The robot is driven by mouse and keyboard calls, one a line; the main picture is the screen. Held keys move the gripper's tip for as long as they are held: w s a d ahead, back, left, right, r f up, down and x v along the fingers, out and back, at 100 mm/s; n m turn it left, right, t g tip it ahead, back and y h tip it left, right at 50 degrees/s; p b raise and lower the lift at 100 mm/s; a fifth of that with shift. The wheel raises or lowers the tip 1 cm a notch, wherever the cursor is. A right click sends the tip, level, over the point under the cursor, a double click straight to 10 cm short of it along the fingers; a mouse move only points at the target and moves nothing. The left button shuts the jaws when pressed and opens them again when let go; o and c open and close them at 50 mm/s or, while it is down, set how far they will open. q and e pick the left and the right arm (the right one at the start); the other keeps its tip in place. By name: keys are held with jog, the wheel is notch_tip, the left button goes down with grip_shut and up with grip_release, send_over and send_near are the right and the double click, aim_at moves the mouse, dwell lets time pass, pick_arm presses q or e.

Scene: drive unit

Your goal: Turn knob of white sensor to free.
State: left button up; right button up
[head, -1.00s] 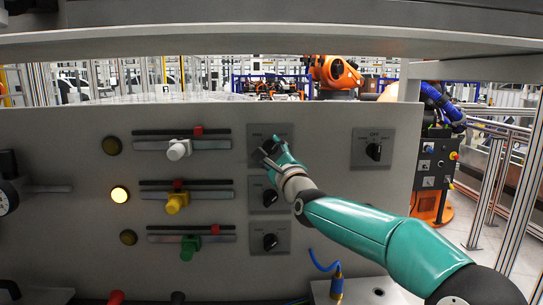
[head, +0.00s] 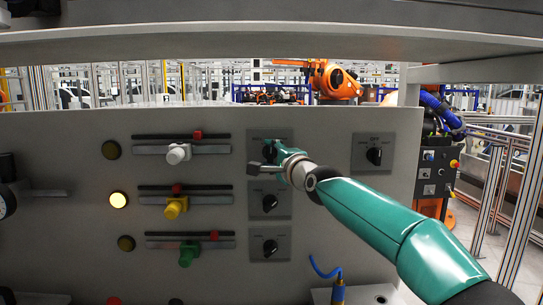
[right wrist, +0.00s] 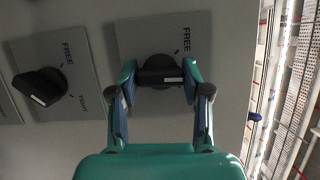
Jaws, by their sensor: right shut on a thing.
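The white sensor (head: 177,153) sits on the top slider rail of the grey panel. To its right, on the same row, is a dark plate (head: 258,136) with a black knob (right wrist: 160,74). My right gripper (head: 263,160) is at this knob, with a finger on either side of it in the right wrist view (right wrist: 160,78), shut on it. The word FREE shows on the plate beside the knob. The knob's white mark is visible in the wrist view, but I cannot tell exactly which setting it points to. My left gripper is not in view.
Below are a yellow sensor (head: 176,206) and a green sensor (head: 187,255), with their own knobs (head: 269,203) and (head: 270,247). Another knob (head: 374,155) is to the right. A shelf (head: 270,42) crosses above.

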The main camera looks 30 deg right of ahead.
jog(key=n, duration=0.1)
jog(key=n+g+p, duration=0.1)
jog(key=n, duration=0.1)
jog(key=shift+w+a+f, duration=0.15)
jog(key=n+g+p, duration=0.1)
jog(key=n+g, duration=0.1)
jog(key=n, duration=0.1)
jog(key=shift+n+h, duration=0.3)
jog(key=shift+f+n+g, duration=0.1)
jog(key=shift+n+g, duration=0.3)
jog(key=shift+n, duration=0.2)
jog(key=shift+p, duration=0.3)
jog(key=o, duration=1.2)
jog(key=shift+w, duration=0.1)
jog(key=shift+c, duration=0.2)
jog(key=shift+r, duration=0.2)
jog(key=shift+s, duration=0.25)
